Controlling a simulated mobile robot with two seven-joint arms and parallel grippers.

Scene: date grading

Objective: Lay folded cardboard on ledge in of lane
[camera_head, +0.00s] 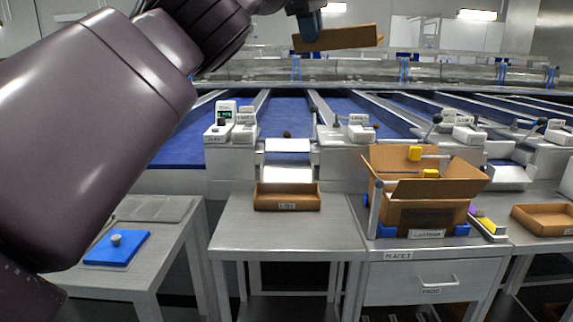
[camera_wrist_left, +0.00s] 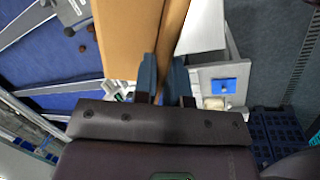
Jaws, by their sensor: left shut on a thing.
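My left gripper (camera_head: 308,24) is shut on a folded brown cardboard (camera_head: 345,40) and holds it high up, at the top of the head view. In the left wrist view the cardboard (camera_wrist_left: 128,40) rises from between the fingers (camera_wrist_left: 163,78) and fills the upper middle, hiding much behind it. Blue lanes (camera_head: 345,115) run back behind the work tables, parted by grey rails. White and grey machine blocks stand at their near ends. I cannot tell which surface is the ledge. My right gripper is not in view.
A shallow brown tray (camera_head: 287,197) sits on the middle table (camera_head: 270,232). An open cardboard box (camera_head: 412,217) stands on the table to its right. Another tray (camera_head: 548,218) is at far right. A blue board with a knob (camera_head: 117,248) lies on the left table.

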